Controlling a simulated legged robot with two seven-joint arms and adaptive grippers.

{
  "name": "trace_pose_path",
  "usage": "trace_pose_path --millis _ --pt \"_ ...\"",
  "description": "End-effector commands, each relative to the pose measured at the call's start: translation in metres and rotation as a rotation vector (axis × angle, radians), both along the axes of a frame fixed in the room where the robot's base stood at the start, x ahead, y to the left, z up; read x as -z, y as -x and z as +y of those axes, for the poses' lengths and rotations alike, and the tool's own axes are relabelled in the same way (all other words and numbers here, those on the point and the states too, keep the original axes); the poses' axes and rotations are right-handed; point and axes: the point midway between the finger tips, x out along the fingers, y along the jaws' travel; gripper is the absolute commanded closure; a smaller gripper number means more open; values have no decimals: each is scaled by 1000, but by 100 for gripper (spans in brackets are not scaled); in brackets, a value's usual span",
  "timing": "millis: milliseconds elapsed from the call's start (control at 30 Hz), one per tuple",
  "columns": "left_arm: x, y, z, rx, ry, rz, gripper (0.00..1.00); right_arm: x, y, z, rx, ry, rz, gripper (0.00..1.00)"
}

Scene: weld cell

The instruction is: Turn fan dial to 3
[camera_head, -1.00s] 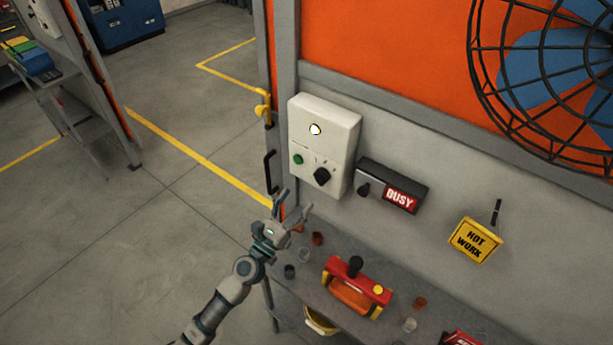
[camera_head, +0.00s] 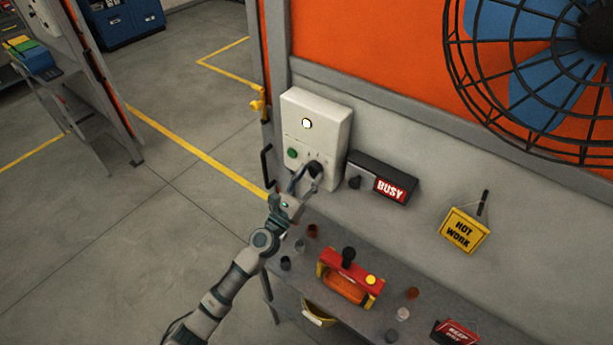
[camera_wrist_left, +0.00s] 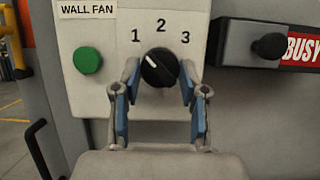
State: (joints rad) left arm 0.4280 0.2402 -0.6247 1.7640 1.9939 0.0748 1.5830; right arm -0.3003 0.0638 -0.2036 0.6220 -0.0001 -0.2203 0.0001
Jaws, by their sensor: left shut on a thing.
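The white wall fan control box (camera_head: 330,118) hangs on the grey wall, with a white round light, a green button (camera_wrist_left: 88,60) and a black dial (camera_wrist_left: 159,68). In the left wrist view the numbers 1, 2 and 3 are printed above the dial. The dial's white mark points up and left, toward 1. My left gripper (camera_head: 306,177) is at the box with its fingers on either side of the dial, and in the left wrist view the gripper (camera_wrist_left: 159,88) is shut on it. My right gripper is not in view.
A BUSY sign box (camera_head: 382,180) with a black knob sits just right of the control box. A HOT WORK sign (camera_head: 464,230) hangs further right. Below, a grey bench (camera_head: 385,270) holds a red and yellow tool (camera_head: 350,276) and several small cups. A caged fan (camera_head: 545,75) is at upper right.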

Motion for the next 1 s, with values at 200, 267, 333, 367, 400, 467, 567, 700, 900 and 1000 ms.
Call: trace_pose_path --millis 200,267,333,367,400,467,567,700,900,1000 --pt "-4 0 2 2 4 -6 92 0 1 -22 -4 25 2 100" --pt "-4 0 3 4 5 -6 92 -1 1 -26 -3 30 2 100" --pt "-4 0 4 4 5 -5 91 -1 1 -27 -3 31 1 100" --pt "-4 0 4 4 5 -5 91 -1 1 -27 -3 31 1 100" --pt "-3 0 4 3 6 -4 91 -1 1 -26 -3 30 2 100" --pt "-3 0 4 2 4 -5 91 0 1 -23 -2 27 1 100" --pt "-2 -1 4 1 -4 -9 91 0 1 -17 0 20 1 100" --pt "-1 -1 6 -1 -33 -29 91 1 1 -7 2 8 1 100" --pt "0 -2 7 -2 -128 -96 91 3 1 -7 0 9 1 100" --pt "0 -2 7 -2 -195 -145 91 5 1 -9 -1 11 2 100"
